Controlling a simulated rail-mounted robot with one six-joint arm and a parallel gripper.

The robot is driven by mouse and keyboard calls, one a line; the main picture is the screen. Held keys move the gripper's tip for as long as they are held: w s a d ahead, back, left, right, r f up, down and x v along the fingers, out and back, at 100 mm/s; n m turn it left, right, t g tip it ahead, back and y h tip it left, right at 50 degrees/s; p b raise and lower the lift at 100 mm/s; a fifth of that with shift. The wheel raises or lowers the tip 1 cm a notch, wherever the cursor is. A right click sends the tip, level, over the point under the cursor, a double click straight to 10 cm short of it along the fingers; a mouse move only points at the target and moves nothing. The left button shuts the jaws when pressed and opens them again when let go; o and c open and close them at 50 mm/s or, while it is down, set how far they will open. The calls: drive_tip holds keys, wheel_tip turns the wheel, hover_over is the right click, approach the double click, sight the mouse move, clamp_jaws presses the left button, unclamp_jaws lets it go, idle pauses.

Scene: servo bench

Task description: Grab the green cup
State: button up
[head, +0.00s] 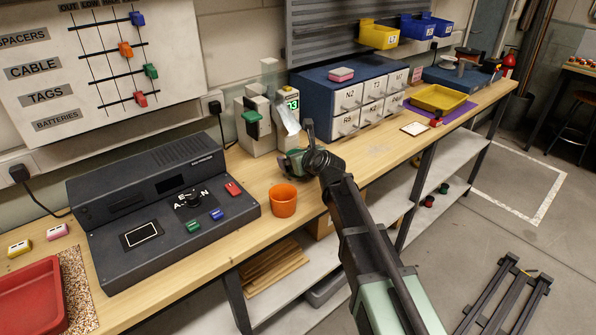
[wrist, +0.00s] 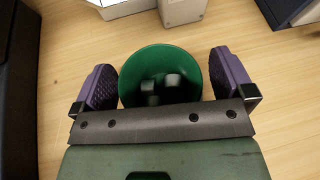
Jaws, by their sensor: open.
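The green cup (wrist: 160,57) stands upright on the wooden bench in the wrist view, seen from above into its mouth. Two small greyish pieces show inside it. My gripper (wrist: 163,82) is open, with one purple-padded finger on each side of the cup. The left pad is very close to the rim, and I cannot tell whether it touches. The near lower part of the cup is hidden by my gripper's front plate. In the head view my gripper (head: 291,164) is low over the bench, and the cup cannot be clearly told from it.
An orange cup (head: 283,200) stands at the bench's front edge, near my gripper. A dark console (head: 160,205) is to the left. A grey dispenser (head: 257,125) stands behind, and a blue drawer cabinet (head: 318,86) is at the back right. Bare bench lies right of my gripper.

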drive_tip(key=c, duration=1)
drive_tip(key=shift+o, duration=0.2)
drive_tip(key=shift+r, duration=0.1)
wheel_tip(320, 180, up, 4)
drive_tip(key=p, duration=0.4)
drive_tip(key=s+d, duration=0.4)
drive_tip(key=s, duration=0.3)
drive_tip(key=s+d, duration=0.5)
drive_tip(key=s, duration=0.3)
drive_tip(key=shift+s+d+f, duration=0.2)
drive_tip(key=shift+d+f, duration=0.1)
